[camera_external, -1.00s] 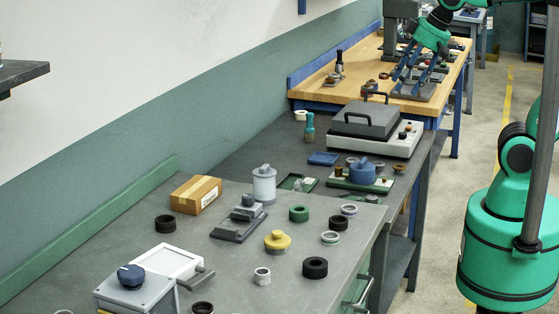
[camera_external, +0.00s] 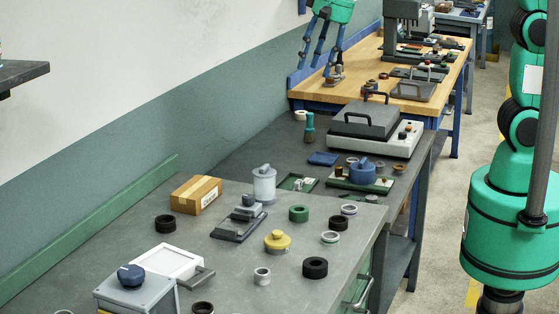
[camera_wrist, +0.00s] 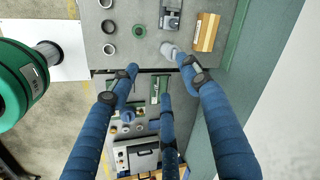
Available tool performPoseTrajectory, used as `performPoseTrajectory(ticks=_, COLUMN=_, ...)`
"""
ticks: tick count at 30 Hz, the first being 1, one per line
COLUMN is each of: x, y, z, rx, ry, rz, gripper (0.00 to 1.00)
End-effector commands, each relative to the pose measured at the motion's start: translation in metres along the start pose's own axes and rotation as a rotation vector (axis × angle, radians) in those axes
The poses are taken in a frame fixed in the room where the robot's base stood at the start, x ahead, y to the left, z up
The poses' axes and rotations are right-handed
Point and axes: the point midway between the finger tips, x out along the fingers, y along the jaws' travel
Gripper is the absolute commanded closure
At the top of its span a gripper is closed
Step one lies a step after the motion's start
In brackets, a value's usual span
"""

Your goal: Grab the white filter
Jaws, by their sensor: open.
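A white canister with a small knob on top (camera_external: 264,185) stands upright on the grey table, right of a cardboard box. In the wrist view it (camera_wrist: 170,50) shows close to the tips of my fingers, between them and the box. A flat white framed panel (camera_external: 170,262) lies nearer the front; I cannot tell for certain which of the two is the filter. My gripper (camera_external: 320,62) has long blue fingers, spread open and empty, pointing down in the upper middle of the external view. In the wrist view my gripper (camera_wrist: 158,72) shows three fingers with nothing between them.
The cardboard box (camera_external: 196,194) and a dark grey fixture (camera_external: 239,224) stand beside the canister. A yellow knobbed part (camera_external: 277,241) and several rings lie around. A grey lidded machine (camera_external: 375,130) stands farther back. A wall runs along the left.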

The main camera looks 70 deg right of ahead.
Motion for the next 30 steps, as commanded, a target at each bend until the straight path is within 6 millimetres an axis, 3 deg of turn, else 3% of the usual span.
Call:
performPoseTrajectory(ticks=3, x=0.009, y=-0.034, z=0.003, rx=0.064, ry=-0.018, rz=0.015, gripper=0.53)
performPoseTrajectory(ticks=14, x=0.053, y=-0.126, z=0.024, rx=0.275, ry=-0.054, rz=0.066, gripper=0.53)
performPoseTrajectory(ticks=23, x=0.1, y=-0.195, z=0.058, rx=0.449, ry=-0.069, rz=0.117, gripper=0.53)
performPoseTrajectory(ticks=30, x=0.144, y=-0.242, z=0.095, rx=0.587, ry=-0.07, rz=0.161, gripper=0.53)
